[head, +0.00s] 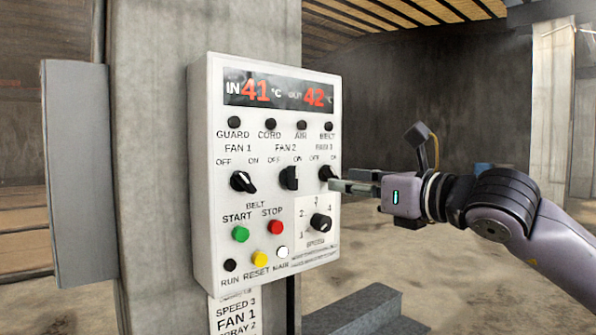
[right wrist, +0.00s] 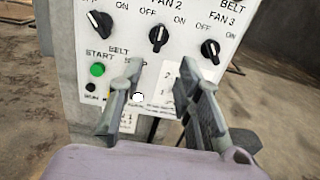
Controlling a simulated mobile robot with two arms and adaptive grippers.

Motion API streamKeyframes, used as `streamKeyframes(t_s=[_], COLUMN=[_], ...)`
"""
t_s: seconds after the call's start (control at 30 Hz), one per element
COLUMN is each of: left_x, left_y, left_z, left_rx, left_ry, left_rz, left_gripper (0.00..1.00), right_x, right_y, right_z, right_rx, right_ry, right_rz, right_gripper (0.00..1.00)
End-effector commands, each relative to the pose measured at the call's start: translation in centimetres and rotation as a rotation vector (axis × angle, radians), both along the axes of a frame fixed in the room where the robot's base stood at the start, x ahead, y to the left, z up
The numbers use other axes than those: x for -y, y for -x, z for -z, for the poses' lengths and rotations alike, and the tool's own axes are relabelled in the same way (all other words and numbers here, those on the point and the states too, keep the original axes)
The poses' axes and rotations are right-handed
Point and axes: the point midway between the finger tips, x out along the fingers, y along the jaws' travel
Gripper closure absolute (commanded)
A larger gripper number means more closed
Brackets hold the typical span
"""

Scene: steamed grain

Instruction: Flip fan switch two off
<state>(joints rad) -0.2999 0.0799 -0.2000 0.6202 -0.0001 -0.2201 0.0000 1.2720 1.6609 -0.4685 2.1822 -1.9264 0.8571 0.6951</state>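The white control panel (head: 265,205) is fixed to a pillar and carries a row of three black fan knobs. The Fan 2 knob (head: 289,177) is the middle one; it looks nearly upright, but its exact setting is hard to tell. In the right wrist view the Fan 2 knob (right wrist: 158,37) lies ahead of the gap between my fingertips, apart from them. My right gripper (head: 340,184) is open and empty, just off the panel's right side near the Fan 3 knob (head: 327,172). Its spread fingers show in the right wrist view (right wrist: 160,68). My left gripper is out of view.
The Fan 1 knob (head: 242,181) is left of Fan 2. Below are a green start button (head: 240,234), a red stop button (head: 276,227) and a speed knob (head: 320,222). A grey metal beam (head: 355,309) lies low at the pillar's base.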

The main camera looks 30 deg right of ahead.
Motion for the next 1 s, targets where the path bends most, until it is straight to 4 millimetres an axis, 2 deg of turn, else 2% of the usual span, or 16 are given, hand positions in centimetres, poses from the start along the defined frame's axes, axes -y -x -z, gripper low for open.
streamKeyframes(t_s=[0.03, 0.4, 0.6, 0.8, 1.0], left_x=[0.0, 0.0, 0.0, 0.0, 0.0], left_y=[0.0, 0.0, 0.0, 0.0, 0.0], left_z=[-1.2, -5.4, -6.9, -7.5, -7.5], left_rx=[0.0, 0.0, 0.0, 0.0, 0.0], left_ry=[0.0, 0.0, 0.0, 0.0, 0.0], left_rz=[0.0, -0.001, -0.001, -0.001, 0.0], left_gripper=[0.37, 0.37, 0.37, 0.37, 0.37], right_x=[-0.2, -0.9, -1.1, -1.2, -1.2], right_y=[-1.2, -9.3, -12.5, -14.1, -14.3], right_z=[-0.6, -0.6, -0.5, -0.2, 0.0], right_rx=[-0.002, -0.001, 0.001, 0.002, 0.002], right_ry=[-0.004, -0.004, -0.004, -0.001, -0.001], right_rz=[-0.005, -0.006, -0.005, -0.004, -0.004], right_gripper=[0.68, 0.68, 0.68, 0.68, 0.68])
